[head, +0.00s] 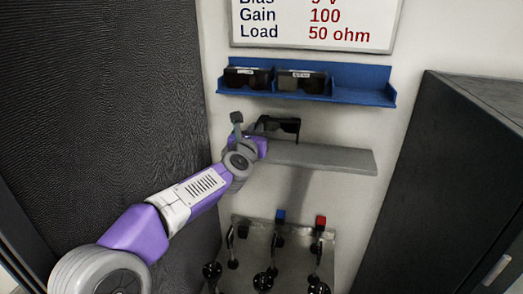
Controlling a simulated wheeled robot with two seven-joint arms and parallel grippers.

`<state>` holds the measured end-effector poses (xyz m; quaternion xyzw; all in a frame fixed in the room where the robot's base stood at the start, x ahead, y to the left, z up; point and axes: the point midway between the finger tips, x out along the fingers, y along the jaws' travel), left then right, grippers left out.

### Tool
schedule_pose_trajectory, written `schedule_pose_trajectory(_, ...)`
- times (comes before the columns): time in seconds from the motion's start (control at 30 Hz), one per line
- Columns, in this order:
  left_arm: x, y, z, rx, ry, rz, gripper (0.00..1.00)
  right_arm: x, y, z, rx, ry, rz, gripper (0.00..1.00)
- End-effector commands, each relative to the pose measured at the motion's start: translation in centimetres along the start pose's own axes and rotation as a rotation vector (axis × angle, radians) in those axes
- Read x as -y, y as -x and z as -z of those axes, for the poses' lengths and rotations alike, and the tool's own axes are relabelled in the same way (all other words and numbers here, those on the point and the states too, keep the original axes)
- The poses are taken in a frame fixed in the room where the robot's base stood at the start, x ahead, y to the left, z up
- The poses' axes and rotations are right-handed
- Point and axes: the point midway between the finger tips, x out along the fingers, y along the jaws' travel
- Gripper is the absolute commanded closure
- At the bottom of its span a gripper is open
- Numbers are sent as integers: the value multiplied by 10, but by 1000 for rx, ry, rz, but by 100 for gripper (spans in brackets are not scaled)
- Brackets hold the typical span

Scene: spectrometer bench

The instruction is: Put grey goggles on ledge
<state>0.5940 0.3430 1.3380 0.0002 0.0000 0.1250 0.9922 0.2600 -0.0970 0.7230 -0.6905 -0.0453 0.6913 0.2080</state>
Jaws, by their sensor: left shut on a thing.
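Dark goggles (279,126) are at the left end of the grey ledge (325,158) on the wall. My left gripper (257,136) is shut on the goggles at their left side. The goggles look upright, over or just above the ledge's left part; I cannot tell whether they touch it. My wrist hides the ledge's left end and part of the goggles' left side. My right gripper is not in view.
A blue rack (363,95) above holds two other dark goggles, one left (246,78) and one in the middle (301,82); its right section is empty. The ledge's right part is bare. Below is a metal panel (251,245) with knobbed levers. A dark cabinet (455,190) stands right.

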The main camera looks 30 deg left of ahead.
Motion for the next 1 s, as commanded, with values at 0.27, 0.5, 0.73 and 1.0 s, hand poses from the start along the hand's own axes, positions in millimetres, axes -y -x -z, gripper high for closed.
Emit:
schedule_pose_trajectory(0.27, 0, 0, 37, -1, 0, 0, 100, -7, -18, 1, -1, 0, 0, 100)
schedule_pose_trajectory(0.5, 1, 0, 40, 2, 1, 1, 100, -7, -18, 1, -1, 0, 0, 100)
schedule_pose_trajectory(0.73, 0, 0, 41, 1, 1, 1, 81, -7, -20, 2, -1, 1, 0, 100)
schedule_pose_trajectory(1.0, 0, 0, 41, 1, 1, 1, 64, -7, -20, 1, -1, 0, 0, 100)
